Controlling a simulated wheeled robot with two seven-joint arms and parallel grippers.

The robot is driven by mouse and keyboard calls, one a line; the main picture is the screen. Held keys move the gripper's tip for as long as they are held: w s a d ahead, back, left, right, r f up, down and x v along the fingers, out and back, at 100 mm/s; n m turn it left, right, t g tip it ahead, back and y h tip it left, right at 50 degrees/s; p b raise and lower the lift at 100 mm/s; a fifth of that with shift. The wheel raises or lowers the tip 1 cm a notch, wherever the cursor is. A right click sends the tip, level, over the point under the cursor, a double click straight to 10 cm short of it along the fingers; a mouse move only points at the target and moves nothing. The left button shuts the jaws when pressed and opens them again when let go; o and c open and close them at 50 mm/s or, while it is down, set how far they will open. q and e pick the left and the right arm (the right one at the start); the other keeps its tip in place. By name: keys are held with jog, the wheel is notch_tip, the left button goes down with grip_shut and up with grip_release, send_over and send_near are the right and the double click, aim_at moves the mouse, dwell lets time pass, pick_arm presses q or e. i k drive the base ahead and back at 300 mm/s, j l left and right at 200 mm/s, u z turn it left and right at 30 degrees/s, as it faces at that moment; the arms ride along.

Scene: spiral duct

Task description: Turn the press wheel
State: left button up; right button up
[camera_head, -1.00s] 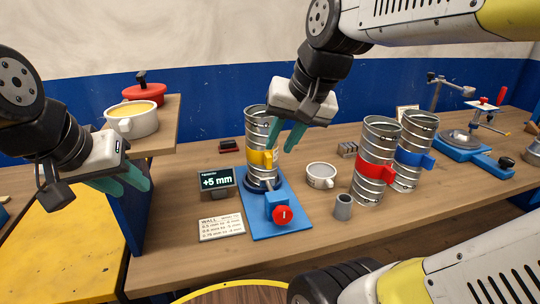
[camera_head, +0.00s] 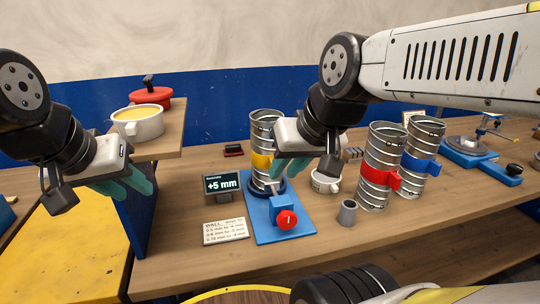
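A red knob (camera_head: 287,220) with a white mark sits at the front of a blue base (camera_head: 262,236). A spiral metal duct with a yellow band (camera_head: 262,160) stands upright on a dark ring on that base. My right gripper (camera_head: 284,170) is just right of this duct, above the back of the base. Its white body and one teal finger show; the other finger is hidden. I cannot tell whether it touches the duct. My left gripper (camera_head: 132,186) is at the left, its teal fingers apart and empty, in front of the wooden shelf. No part is labelled as the press wheel.
A mug (camera_head: 325,183), a grey cup (camera_head: 347,213), a red-banded duct (camera_head: 378,170) and a blue-banded duct (camera_head: 422,160) stand right. A pot (camera_head: 138,125) sits on the shelf.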

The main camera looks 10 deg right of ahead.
aim_at(286, 219)
jog(key=l+u, duration=0.2)
jog(key=u, duration=0.2)
jog(key=l+u, duration=0.15)
jog(key=u, duration=0.2)
jog(key=k+l+u, duration=0.2)
jog(key=l, duration=0.25)
jog(key=k+l+u, duration=0.25)
jog(key=l, duration=0.15)
jog(key=k+l+u, duration=0.2)
jog(key=k+l, duration=0.5)
jog(key=l, duration=0.15)
jog(key=k+l+u, duration=0.1)
jog(key=k+l, duration=0.4)
jog(key=l, duration=0.15)
jog(key=k+l, duration=0.5)
jog(key=l, duration=0.15)
jog(key=i+j, duration=0.2)
jog(key=i+j+z, duration=0.15)
jog(key=j, duration=0.25)
jog(key=i+j, duration=0.25)
jog(key=i+j+z, duration=0.1)
jog(key=j, duration=0.3)
jog(key=i+j+z, duration=0.1)
jog(key=i+j, duration=0.35)
jog(key=j, duration=0.25)
jog(key=i+j+z, duration=0.1)
jog(key=j, duration=0.25)
jog(key=i, duration=0.05)
